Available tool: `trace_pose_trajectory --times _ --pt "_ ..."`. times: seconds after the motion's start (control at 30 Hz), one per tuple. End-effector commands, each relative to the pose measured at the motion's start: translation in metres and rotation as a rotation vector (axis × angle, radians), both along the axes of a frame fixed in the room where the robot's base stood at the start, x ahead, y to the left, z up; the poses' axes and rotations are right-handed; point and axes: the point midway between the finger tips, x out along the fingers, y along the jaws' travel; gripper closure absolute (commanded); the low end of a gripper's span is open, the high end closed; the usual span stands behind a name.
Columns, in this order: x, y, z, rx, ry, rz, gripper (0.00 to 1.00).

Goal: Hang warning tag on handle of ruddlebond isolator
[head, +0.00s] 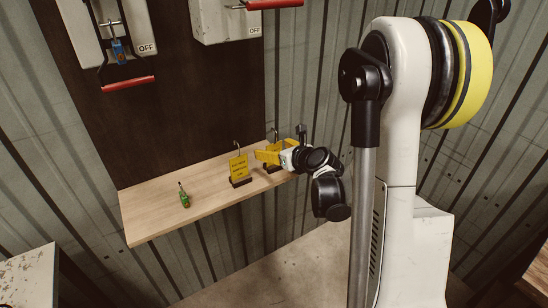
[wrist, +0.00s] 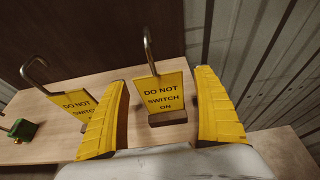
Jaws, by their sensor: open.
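Two yellow warning tags with wire hooks stand in dark holders on the shelf. The right tag (wrist: 163,97), reading "DO NOT SWITCH ON", is upright between the open yellow fingers of my gripper (wrist: 162,80), with a gap visible on each side. In the head view my gripper (head: 268,156) partly covers this tag. The left tag (head: 239,169) is outside the fingers; it also shows in the wrist view (wrist: 75,103). The left isolator (head: 84,30) and right isolator (head: 212,22) have red handles and "OFF" labels. No name shows, so I cannot tell which is ruddlebond.
The wooden shelf (head: 155,223) has free room at its left and front. A small green object (head: 185,198) lies there. A blue padlock-like object (head: 119,51) hangs at the left isolator. Corrugated wall (wrist: 240,45) is close on the right.

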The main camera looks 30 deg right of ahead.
Motion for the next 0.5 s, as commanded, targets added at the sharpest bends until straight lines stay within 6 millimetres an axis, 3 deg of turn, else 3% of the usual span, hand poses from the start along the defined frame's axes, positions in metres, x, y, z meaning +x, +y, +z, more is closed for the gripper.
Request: trace_pose_trajectory --times 0.07,0.23,0.5 --pt "-0.0004 -0.0001 0.0007 0.000 0.000 0.000 0.21" --pt "-0.0005 -0.0001 0.0008 0.000 0.000 0.000 0.69" --pt "-0.0007 -0.0001 0.0007 0.000 0.000 0.000 0.71"
